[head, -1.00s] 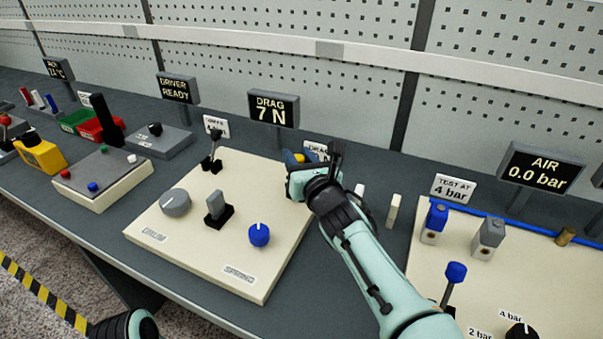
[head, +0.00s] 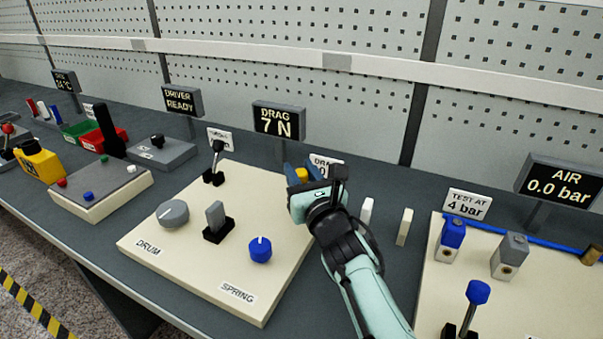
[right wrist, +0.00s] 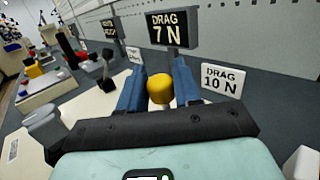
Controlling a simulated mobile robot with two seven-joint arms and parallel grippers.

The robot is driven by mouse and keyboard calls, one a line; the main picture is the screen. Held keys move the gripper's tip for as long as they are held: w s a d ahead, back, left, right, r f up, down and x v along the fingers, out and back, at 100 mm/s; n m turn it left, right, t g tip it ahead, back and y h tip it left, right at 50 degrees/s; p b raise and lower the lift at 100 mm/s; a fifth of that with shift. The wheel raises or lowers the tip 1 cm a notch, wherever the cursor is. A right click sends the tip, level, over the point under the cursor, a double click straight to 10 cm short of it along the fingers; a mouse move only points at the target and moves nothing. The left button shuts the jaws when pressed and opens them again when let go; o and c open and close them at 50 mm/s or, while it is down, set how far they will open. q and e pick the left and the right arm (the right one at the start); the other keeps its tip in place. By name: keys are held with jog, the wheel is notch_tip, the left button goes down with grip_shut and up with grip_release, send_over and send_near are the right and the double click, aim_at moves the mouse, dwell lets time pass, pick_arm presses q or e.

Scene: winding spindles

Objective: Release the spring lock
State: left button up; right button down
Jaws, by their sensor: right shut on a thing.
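My right gripper (head: 306,172) is at the back right corner of the cream panel (head: 190,262). Its blue fingers are shut on a yellow knob (head: 301,174). In the right wrist view the yellow knob (right wrist: 160,88) sits between the two fingers (right wrist: 157,80); its base is hidden. The panel also bears a grey dial (head: 173,213) by the DRUM label, a grey rocker lever (head: 215,214), a blue knob (head: 260,249) by the SPRING label and a black lever (head: 217,160) at the back. No label for the yellow knob can be read. My left gripper is out of view.
A display (head: 278,119) behind the panel reads DRAG 7 N; a white card (right wrist: 222,80) reads DRAG 10 N. Two small pale upright blocks (head: 404,227) stand to the right of my right arm. An air panel (head: 436,280) with blue and grey parts lies further right.

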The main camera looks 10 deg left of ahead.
aim_at(302, 177)
jog(key=c, duration=0.9)
grip_release()
jog(key=shift+s, duration=0.1)
jog(key=p+v, duration=0.1)
jog(key=v, duration=0.5)
jog(key=shift+s+r, duration=0.1)
jog(key=shift+s, duration=0.2)
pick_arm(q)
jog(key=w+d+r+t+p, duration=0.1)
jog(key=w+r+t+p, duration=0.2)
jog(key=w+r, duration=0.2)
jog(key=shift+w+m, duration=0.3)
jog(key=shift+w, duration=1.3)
pick_arm(e)
jog(key=shift+v, duration=3.35)
jog(key=shift+w+d, duration=0.1)
jog(key=shift+d, duration=0.05)
